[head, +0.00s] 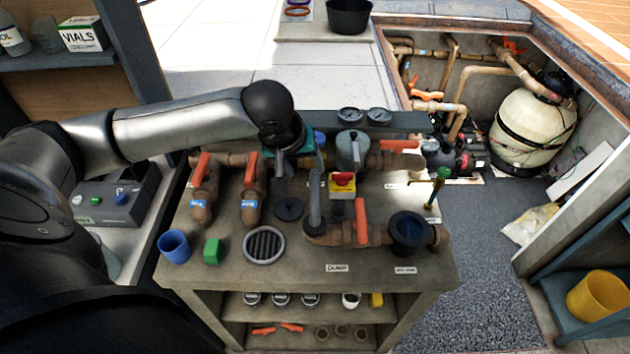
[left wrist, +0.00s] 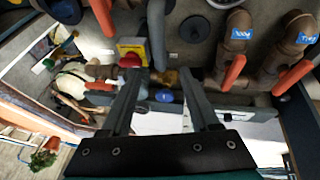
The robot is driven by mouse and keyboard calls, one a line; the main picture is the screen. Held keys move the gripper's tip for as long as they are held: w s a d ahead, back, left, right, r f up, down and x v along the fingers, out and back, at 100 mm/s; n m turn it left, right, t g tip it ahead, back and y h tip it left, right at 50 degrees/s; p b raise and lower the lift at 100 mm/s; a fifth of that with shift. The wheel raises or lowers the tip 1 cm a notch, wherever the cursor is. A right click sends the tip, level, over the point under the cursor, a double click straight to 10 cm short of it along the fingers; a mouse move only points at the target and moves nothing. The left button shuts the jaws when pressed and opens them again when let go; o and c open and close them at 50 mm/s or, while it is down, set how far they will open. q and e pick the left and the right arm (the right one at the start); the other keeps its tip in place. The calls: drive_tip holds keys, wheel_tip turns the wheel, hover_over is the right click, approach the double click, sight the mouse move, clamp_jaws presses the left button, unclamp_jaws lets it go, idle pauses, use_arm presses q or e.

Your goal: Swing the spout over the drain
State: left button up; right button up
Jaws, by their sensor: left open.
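The spout (head: 315,205) is a grey bar that rises from the brown pipework on the bench and points toward the back. The drain (head: 264,245) is a round slotted grate in the bench top, to the left of the spout's base. My left gripper (head: 300,170) is open near the spout's far end. In the left wrist view, the spout (left wrist: 157,35) reaches toward the gap between the fingers (left wrist: 160,75). I cannot tell whether either finger touches it. My right gripper is not in view.
A red-orange valve handle (head: 361,220) and a red knob on a yellow box (head: 342,180) stand right of the spout. A dark disc (head: 289,208) lies to its left. A blue cup (head: 174,247) and a green block (head: 212,251) stand at the bench's front left.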

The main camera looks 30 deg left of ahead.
sight(314, 183)
use_arm(q)
drive_tip(key=x, duration=0.9)
drive_tip(key=shift+w+d+f, duration=0.1)
drive_tip(key=shift+f, duration=0.15)
drive_tip(key=shift+c, duration=0.2)
clamp_jaws()
idle(0.9)
